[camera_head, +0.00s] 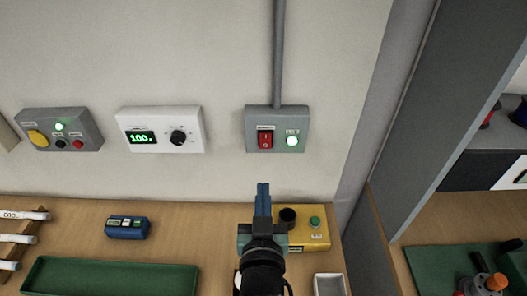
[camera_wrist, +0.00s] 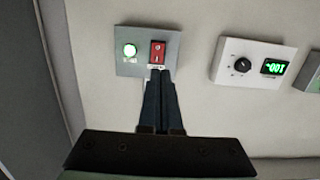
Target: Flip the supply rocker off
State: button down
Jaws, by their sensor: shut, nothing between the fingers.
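The red supply rocker (camera_head: 265,139) sits on a grey wall box (camera_head: 255,112), beside a lit green lamp (camera_head: 292,141). In the wrist view the rocker (camera_wrist: 157,53) is upside down, with the lit lamp (camera_wrist: 130,50) to its left. My gripper (camera_head: 263,186) is shut and empty, in front of the wall below the box in the head view. In the wrist view its fingertips (camera_wrist: 160,72) reach the rocker's near edge in the picture. I cannot tell whether they touch it.
A white dial unit (camera_head: 160,130) reading about 100 hangs left of the box. A yellow box (camera_head: 312,241) with a green button stands on the bench beside my gripper. A blue meter (camera_head: 127,228) and green tray (camera_head: 110,276) lie to the left. A grey conduit (camera_head: 279,50) rises above the box.

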aim_at(264, 146)
jog(key=w+p, duration=0.1)
jog(key=w, duration=0.3)
jog(key=w+f, duration=0.1)
jog(key=w, duration=0.3)
jog(key=w+p, duration=0.1)
jog(key=w, duration=0.3)
jog(key=shift+w+f+p, duration=0.1)
jog(key=shift+f+p, duration=0.05)
jog(key=shift+p, duration=0.2)
jog(key=shift+w+f, duration=0.1)
jog(key=shift+w, duration=0.3)
jog(key=shift+f, duration=0.1)
jog(key=shift+w+f+b, duration=0.15)
jog(key=shift+f+b, duration=0.1)
jog(key=shift+b, duration=0.75)
jog(key=shift+r, duration=0.3)
jog(key=shift+f, duration=0.1)
